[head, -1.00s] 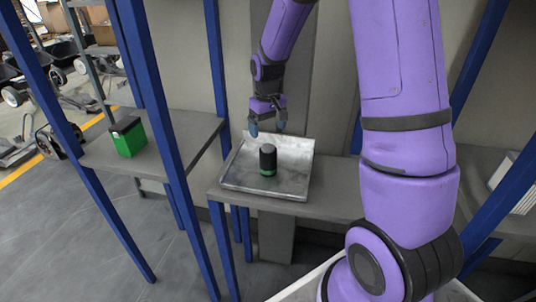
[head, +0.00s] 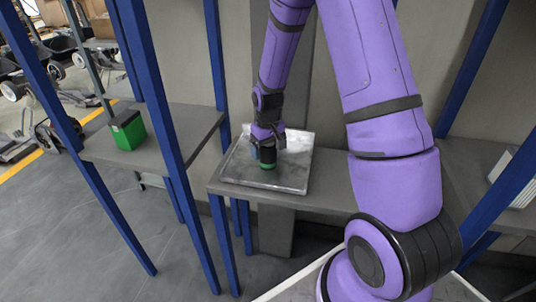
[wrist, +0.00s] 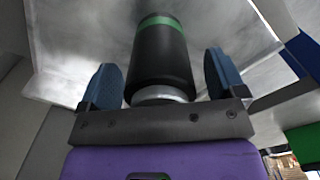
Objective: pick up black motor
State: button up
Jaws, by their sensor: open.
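The black motor (wrist: 160,58) is a dark cylinder with a green band, standing on a metal tray (head: 228,171). In the head view the motor (head: 267,161) is mostly hidden by my gripper, with its green band showing low down. My gripper (wrist: 168,75) is open, with its blue fingers on either side of the motor. In the wrist view a gap shows beside the motor at each finger. In the head view my gripper (head: 268,150) is down at the tray.
The tray lies on a grey shelf (head: 325,204) between blue posts (head: 163,130). A green box (head: 128,133) with a dark top stands on the shelf to the left. A white ribbed object (head: 512,180) is at the far right. Bare tray surrounds the motor.

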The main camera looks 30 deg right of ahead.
jog(key=c, duration=1.6)
jog(key=shift+r, duration=0.1)
